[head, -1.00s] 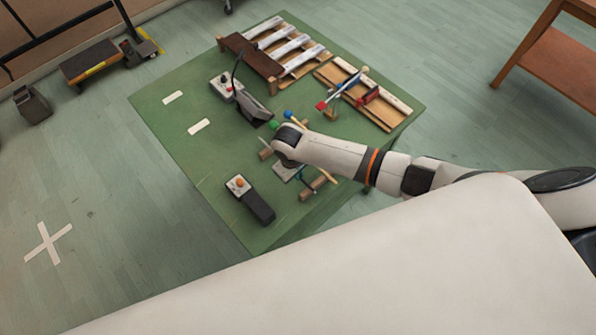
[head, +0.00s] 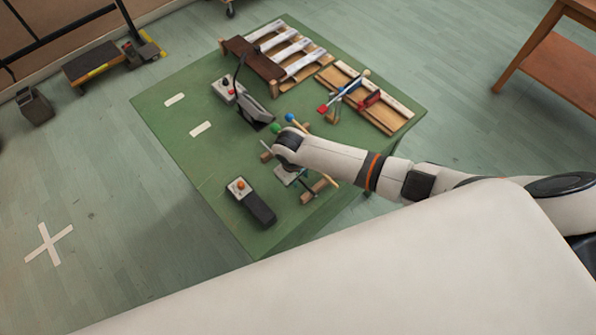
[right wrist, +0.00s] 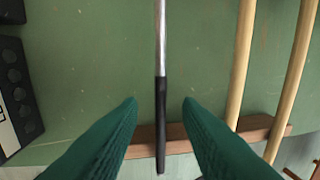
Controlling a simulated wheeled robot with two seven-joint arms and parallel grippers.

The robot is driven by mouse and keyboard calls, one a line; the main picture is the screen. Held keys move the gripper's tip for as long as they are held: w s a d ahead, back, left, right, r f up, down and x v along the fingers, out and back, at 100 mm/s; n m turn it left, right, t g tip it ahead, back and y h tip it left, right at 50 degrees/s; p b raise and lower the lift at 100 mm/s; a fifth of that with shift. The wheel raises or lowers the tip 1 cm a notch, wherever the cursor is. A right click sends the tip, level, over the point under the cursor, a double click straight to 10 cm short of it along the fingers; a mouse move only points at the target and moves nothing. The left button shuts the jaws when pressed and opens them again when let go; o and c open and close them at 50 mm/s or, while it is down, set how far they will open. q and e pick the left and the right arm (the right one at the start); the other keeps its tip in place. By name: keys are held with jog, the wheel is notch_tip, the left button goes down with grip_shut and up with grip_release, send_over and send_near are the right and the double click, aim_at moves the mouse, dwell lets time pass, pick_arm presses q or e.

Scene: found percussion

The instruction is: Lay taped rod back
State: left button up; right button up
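The taped rod (right wrist: 161,45) is a thin silver bar with a black taped end (right wrist: 161,115). In the right wrist view it runs upright down the middle, its taped end crossing over a brown wooden rest bar (right wrist: 142,146). My right gripper (right wrist: 160,103) has its two green fingers spread, one on each side of the taped part, with a gap at both sides. In the head view my right wrist (head: 290,148) hangs over the stick rest on the green mat (head: 185,150) and hides the rod and fingertips. My left gripper is not in view.
Two pale wooden sticks (right wrist: 240,65) lie right of the rod; ball-headed mallets, one blue (head: 289,117) and one green (head: 276,128), show near my wrist. A box with an orange button (head: 239,186), a bar instrument (head: 285,50) and a wooden tray (head: 390,117) surround it. The mat's left side is mostly free.

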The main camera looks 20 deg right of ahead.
notch_tip(320, 180, up, 12)
jog(key=a, duration=0.1)
jog(key=shift+s+a+f+b, duration=0.15)
jog(key=shift+s+a+b, duration=0.05)
jog(key=shift+a+b, duration=0.15)
dwell(0.4)
jog(key=s+a+t+y, duration=0.1)
jog(key=s+a+y, duration=0.25)
jog(key=s, duration=0.55)
jog(key=s+d+r+m+t+h, duration=0.2)
jog(key=s+d+r, duration=0.1)
jog(key=s+d, duration=0.7)
notch_tip(320, 180, down, 28)
jog(key=s+a+g+b, duration=0.1)
jog(key=s+b, duration=0.1)
jog(key=b, duration=0.2)
jog(key=s+d+f+g+b, duration=0.1)
jog(key=s+d+f+b, duration=0.1)
jog(key=s+f, duration=1.4)
notch_tip(320, 180, down, 4)
jog(key=shift+s+d+f+b, duration=0.25)
jog(key=shift+s+d+b, duration=0.05)
jog(key=shift+b, duration=0.3)
